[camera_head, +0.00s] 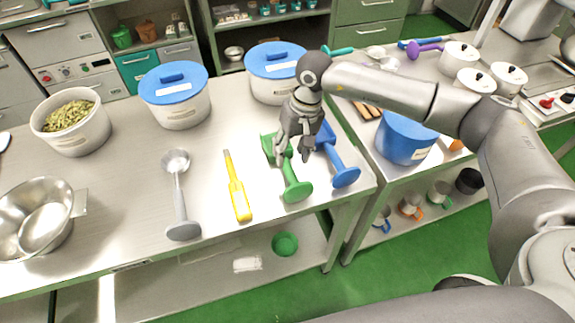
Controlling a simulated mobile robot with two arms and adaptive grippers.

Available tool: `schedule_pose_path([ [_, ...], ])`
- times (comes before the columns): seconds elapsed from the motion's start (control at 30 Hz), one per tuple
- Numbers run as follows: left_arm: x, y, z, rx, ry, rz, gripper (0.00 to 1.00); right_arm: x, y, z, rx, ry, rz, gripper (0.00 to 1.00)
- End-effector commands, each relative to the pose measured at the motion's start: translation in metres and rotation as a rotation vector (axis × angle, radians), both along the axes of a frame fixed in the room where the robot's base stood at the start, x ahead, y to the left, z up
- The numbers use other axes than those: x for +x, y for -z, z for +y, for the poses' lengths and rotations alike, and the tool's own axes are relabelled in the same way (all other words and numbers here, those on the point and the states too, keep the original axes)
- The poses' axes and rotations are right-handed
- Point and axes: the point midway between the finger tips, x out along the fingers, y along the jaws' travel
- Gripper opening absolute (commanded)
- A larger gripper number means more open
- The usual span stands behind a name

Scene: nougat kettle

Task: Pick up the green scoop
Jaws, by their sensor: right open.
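The green scoop (293,186) lies on the steel table, its handle and round end toward the front edge and its scoop part farther back. My right gripper (291,152) points down over the green scoop, with its fingers open around or just above the part where handle and scoop meet. The gripper hides some of the scoop, and I cannot tell whether the fingers touch it. A blue scoop (340,168) lies close on the right of the green one. My left gripper is not in view.
A yellow spatula-like tool (237,190) and a grey scoop (179,200) lie to the left. Two white tubs with blue lids, (177,107) and (272,87), stand behind. A steel bowl (35,218) and a pot of green pieces (69,125) are farther left. A blue pot (402,141) stands right.

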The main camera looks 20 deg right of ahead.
Motion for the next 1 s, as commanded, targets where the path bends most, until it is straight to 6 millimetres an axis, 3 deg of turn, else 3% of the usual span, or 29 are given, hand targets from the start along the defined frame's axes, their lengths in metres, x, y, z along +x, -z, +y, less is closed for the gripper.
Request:
schedule_pose_path([
  [0.1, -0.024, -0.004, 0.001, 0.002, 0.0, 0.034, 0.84, -0.001, 0.012, 0.002, 0.001, 0.001, 0.002, 0.47],
  [0.2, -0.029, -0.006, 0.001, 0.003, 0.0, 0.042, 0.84, -0.001, 0.017, 0.003, 0.001, 0.001, 0.002, 0.47],
  [0.57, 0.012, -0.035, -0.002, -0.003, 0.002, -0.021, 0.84, -0.004, 0.057, 0.009, 0.002, 0.002, 0.004, 0.47],
  [0.9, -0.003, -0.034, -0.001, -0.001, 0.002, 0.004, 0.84, -0.003, 0.068, 0.011, 0.003, 0.002, -0.001, 0.47],
  [1.0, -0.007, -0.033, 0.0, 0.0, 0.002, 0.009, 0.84, -0.003, 0.068, 0.011, 0.003, 0.002, -0.001, 0.35],
])
